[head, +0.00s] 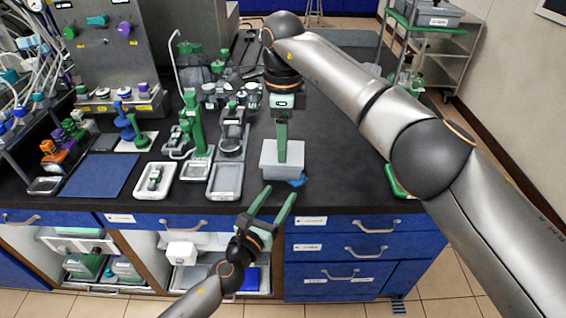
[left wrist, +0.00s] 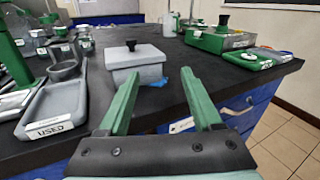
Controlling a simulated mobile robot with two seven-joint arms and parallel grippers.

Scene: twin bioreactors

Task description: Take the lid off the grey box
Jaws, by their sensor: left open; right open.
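The grey box (left wrist: 140,72) stands near the front edge of the black bench, with its lid (left wrist: 136,56) on and a black knob (left wrist: 131,45) on top. In the head view the lid (head: 270,158) is partly covered by my right gripper (head: 282,155), which hides the knob. The right gripper points down, seen edge-on, and is open; the left wrist view shows no gripper touching the knob. My left gripper (head: 281,191) is open and empty in front of the bench edge, just short of the box. Its two green fingers (left wrist: 162,76) point towards the box.
A crumpled blue item (head: 298,181) lies beside the box. A grey tray (head: 225,180) and a white tray (head: 155,180) are to the left, with a blue mat (head: 101,174) beyond. Green equipment (left wrist: 222,38) stands farther right. Blue drawers (head: 350,245) are below the bench.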

